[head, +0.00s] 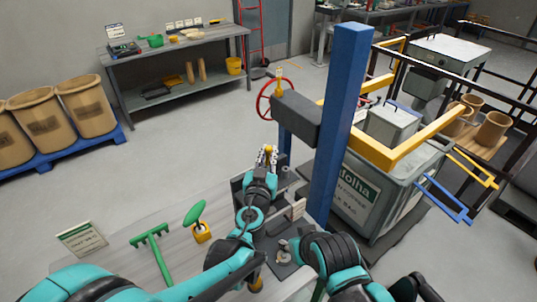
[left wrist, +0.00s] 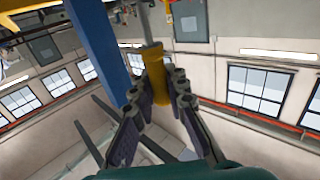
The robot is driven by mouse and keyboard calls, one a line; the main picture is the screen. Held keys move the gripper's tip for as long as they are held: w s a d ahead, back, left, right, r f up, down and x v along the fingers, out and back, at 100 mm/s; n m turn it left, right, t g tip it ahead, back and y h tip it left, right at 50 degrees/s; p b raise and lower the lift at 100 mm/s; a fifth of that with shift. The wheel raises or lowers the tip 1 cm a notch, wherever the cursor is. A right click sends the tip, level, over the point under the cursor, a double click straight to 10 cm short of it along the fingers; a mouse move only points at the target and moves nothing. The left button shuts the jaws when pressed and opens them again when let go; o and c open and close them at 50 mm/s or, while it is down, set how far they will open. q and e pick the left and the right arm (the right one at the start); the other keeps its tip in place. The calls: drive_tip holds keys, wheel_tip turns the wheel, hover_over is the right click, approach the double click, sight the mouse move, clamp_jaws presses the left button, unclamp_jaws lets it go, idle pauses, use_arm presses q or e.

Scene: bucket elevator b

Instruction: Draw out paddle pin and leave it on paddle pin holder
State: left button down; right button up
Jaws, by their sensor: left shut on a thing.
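My left gripper (head: 267,158) is at the far end of the bench, beside the blue post. It is shut on a yellow cylindrical pin, which I take for the paddle pin (left wrist: 154,75); the pin stands between the fingers in the left wrist view. Its yellow top (head: 268,149) shows at the fingertips in the head view. The fingers and wrist hide what is below it, so I cannot tell whether it is seated or free. I cannot clearly pick out the paddle pin holder. My right arm is at the bottom right; its gripper's jaws cannot be made out.
The blue post (head: 340,120), dark box (head: 297,119) and red wheel (head: 281,98) stand close to my left gripper.

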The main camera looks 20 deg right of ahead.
sight(269, 147)
use_arm(q)
drive_tip(key=shift+r, duration=0.3)
drive_tip(key=shift+r+p, duration=1.65)
drive_tip(key=shift+r, duration=0.4)
drive_tip(key=shift+f, duration=0.1)
